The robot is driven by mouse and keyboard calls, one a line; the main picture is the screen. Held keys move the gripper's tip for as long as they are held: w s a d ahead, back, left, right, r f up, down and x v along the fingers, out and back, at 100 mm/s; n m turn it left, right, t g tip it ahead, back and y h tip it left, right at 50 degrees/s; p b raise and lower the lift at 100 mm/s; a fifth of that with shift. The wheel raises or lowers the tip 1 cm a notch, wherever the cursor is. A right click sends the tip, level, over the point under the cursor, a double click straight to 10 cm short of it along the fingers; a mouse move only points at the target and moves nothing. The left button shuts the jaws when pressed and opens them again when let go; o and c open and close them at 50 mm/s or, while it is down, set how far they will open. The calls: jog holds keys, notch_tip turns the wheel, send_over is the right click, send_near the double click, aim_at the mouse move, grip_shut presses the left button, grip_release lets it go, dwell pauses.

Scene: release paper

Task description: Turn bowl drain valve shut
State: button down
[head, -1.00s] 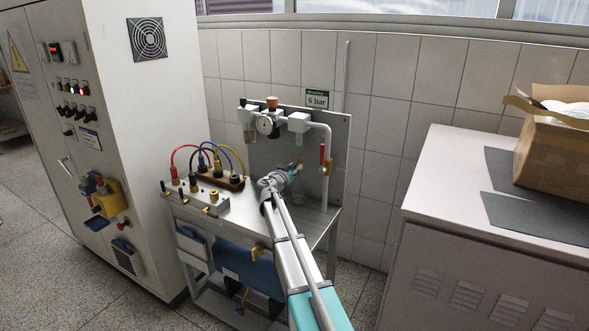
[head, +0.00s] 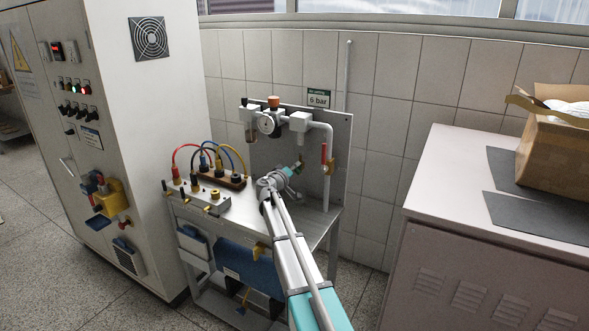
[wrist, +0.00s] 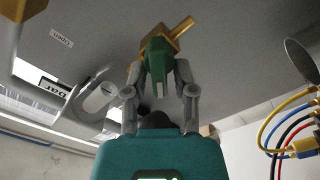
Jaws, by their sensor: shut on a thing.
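The bowl drain valve shows in the wrist view as a brass body with a short stem (wrist: 175,36) and a green handle (wrist: 158,62). My gripper (wrist: 160,76) has its grey fingers on both sides of the green handle and is shut on it. In the head view, my gripper (head: 297,168) reaches the small green and brass valve (head: 302,164) in front of the grey back panel, below the right-hand bowl of the air unit. The handle's exact angle is hard to read in the head view.
A pipe with a red-handled valve (head: 323,154) stands close right of my gripper. The gauge (head: 267,124) is above. Coloured cables (head: 212,155) on a terminal block lie to the left; they also show at right in the wrist view (wrist: 287,125).

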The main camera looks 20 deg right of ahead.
jog(key=n, duration=0.4)
jog(key=shift+a+f+n, duration=0.1)
jog(key=shift+f+n, duration=0.15)
jog(key=shift+n, duration=0.05)
jog(key=shift+f+n+b, duration=0.15)
jog(key=shift+n+b, duration=0.2)
jog(key=shift+n, duration=1.35)
jog(key=c, duration=0.7)
grip_release()
jog(key=shift+w, duration=0.1)
jog(key=shift+v, duration=6)
